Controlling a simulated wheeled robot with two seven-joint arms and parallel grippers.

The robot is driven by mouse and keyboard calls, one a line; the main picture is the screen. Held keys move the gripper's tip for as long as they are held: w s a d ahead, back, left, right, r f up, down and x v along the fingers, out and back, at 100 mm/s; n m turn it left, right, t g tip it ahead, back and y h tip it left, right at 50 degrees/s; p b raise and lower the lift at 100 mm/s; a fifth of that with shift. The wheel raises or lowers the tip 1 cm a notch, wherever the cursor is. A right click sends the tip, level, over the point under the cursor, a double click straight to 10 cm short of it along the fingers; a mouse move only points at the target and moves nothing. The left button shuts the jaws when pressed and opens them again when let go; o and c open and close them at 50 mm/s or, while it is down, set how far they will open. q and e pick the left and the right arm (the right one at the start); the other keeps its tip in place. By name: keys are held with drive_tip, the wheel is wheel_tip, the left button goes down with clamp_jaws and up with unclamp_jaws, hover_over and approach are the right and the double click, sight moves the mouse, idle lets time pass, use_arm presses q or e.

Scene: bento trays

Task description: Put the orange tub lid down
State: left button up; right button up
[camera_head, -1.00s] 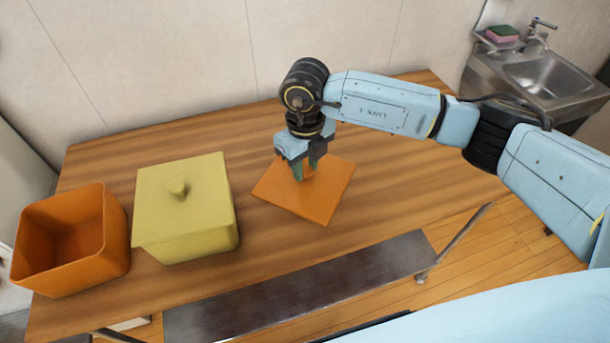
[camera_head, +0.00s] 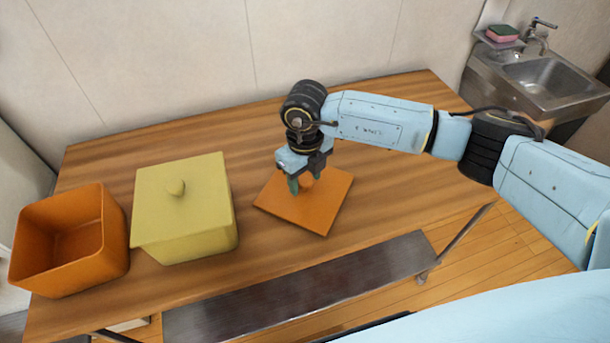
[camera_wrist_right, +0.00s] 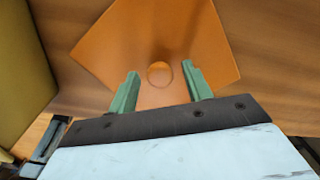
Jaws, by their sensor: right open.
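The orange tub lid (camera_head: 318,212) lies on the wooden table, right of the yellow tub. It also fills the upper middle of the right wrist view (camera_wrist_right: 150,40), with its round knob (camera_wrist_right: 159,74) between my fingers. My right gripper (camera_head: 302,183) is over the lid at its knob. In the right wrist view its green fingers (camera_wrist_right: 160,88) stand apart, one on each side of the knob, with gaps showing. The orange tub (camera_head: 68,274) is at the table's left end, open and empty. My left gripper is not in view.
A yellow tub with its lid on (camera_head: 184,212) stands between the orange tub and the orange lid. The wooden table (camera_head: 400,120) is clear behind and to the right of the lid. A sink (camera_head: 545,80) is at the far right.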

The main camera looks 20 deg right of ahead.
sight(305, 181)
wheel_tip(305, 181, up, 12)
drive_tip(key=shift+r, duration=0.15)
idle(0.5)
